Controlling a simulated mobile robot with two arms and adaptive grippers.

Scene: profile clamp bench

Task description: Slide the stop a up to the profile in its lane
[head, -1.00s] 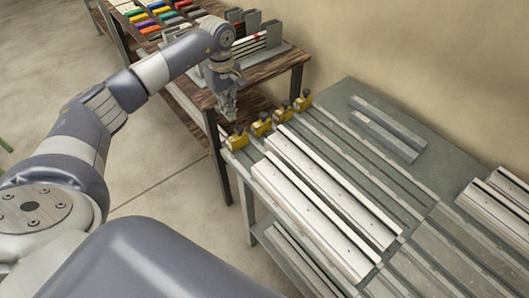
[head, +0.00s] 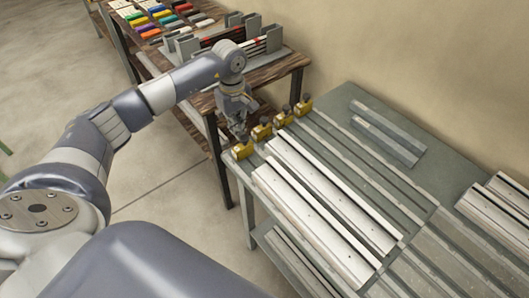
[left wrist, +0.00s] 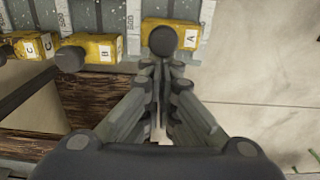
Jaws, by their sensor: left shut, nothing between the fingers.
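The stop a is a yellow block with a dark knob (head: 243,150) at the near-left end of the bench, in the leftmost lane. In the left wrist view, the block labelled A (left wrist: 190,38) sits just beyond my fingertips. The white profile (head: 310,222) lies in the same lane, with its end a short gap from the stop. My left gripper (head: 241,134) is shut and empty, pointing down at the outer side of the stop; its closed fingers also show in the left wrist view (left wrist: 160,80). Whether the fingers touch the stop is hard to tell. My right gripper is out of view.
Yellow stop B (head: 262,131) and two more yellow stops (head: 283,116) (head: 303,105) stand in the neighbouring lanes. A second white profile (head: 335,198) lies alongside. Loose grey bars (head: 385,140) lie at the back. A wooden table (head: 285,66) with racks stands beyond the bench end.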

